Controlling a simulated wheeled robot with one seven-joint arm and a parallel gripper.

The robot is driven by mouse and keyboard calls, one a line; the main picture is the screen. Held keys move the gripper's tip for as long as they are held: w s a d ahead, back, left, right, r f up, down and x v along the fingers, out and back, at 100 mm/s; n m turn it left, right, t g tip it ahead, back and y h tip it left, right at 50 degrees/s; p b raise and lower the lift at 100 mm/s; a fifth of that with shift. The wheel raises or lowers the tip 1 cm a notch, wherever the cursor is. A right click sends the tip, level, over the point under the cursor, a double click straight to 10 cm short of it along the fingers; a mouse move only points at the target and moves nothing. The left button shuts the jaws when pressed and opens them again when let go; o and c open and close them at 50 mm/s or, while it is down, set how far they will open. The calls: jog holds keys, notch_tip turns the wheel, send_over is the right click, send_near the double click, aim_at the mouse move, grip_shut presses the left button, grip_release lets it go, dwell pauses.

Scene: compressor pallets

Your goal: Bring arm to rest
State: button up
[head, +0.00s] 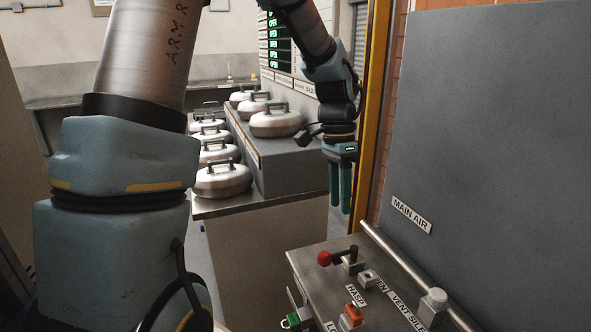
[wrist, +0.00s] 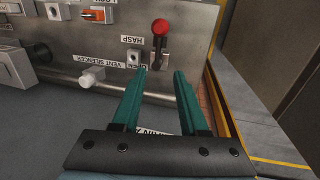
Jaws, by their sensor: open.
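My gripper (head: 341,188) hangs pointing down above the far end of the control panel, in front of a yellow post. Its two green fingers are apart with nothing between them. In the wrist view my gripper (wrist: 162,82) shows open and empty, with the panel beyond its fingertips. My arm reaches from the upper left of the head view and bends down to the gripper. The red-knobbed lever (head: 326,258) on the panel sits below the gripper, apart from it. The same red lever (wrist: 160,30) shows beyond the fingertips in the wrist view.
The panel (head: 312,265) also carries an orange switch (head: 353,314), a green part (head: 292,321) and a vent silencer (head: 433,300). A grey board labelled MAIN AIR (head: 490,120) stands at right, behind a rail. Several lidded metal pots (head: 222,178) stand on a stepped bench at centre.

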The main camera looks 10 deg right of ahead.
jog(key=s+a+f+n+t, duration=0.1)
jog(key=a+f+n+t, duration=0.1)
jog(key=a+n, duration=1.2)
jog(key=a+t, duration=0.1)
jog(key=a, duration=1)
jog(key=shift+s+a+n+t, duration=0.3)
jog(key=shift+a+n+t, duration=0.1)
